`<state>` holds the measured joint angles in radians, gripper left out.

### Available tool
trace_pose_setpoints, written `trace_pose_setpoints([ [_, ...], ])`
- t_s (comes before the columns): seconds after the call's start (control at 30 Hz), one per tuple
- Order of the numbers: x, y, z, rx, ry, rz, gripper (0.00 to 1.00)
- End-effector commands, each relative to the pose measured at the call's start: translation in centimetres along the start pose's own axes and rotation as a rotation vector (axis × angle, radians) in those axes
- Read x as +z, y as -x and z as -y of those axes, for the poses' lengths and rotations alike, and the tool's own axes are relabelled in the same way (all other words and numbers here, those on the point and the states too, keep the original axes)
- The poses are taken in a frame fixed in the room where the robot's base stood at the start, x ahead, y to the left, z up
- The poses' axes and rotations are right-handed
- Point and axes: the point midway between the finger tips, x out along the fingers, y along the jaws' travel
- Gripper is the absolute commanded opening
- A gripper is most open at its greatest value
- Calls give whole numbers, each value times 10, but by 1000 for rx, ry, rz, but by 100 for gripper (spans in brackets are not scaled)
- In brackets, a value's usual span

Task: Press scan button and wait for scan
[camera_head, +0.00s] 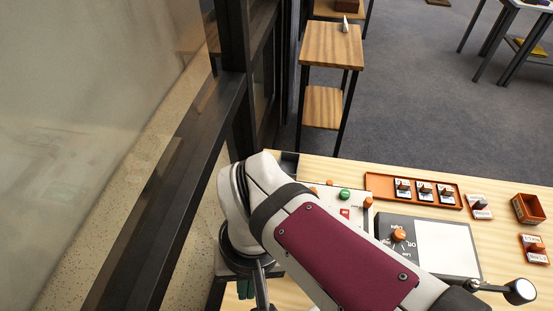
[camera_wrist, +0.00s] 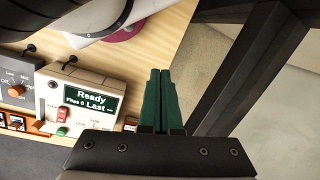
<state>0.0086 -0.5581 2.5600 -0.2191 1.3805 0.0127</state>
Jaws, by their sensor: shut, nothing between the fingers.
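A pale scanner box (camera_wrist: 75,82) shows at the left of the wrist view. Its dark screen (camera_wrist: 90,100) reads "Ready", "Files 0" and "Last" with dashes. I cannot tell which control is the scan button. My gripper (camera_wrist: 161,73) has green fingers, shut and empty, to the right of the box and apart from it. In the head view it is mostly hidden.
A grey panel with an orange knob (camera_head: 398,235) and white pad (camera_head: 446,247) lies beside the box. An orange tray (camera_head: 381,183) holds three small pieces behind it. An open orange box (camera_head: 528,208) stands at right. A dark window frame (camera_head: 190,180) borders the left.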

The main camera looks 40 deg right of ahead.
Motion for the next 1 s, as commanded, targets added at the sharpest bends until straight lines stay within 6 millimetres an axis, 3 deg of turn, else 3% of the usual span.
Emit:
trace_pose_setpoints([
  [0.67,-5,2,1,-11,-32,9,0],
  [0.77,-29,9,3,-66,-175,46,0],
  [0.87,-73,20,-5,-173,-388,84,0],
  [1.0,-133,32,-38,-337,-649,96,0],
])
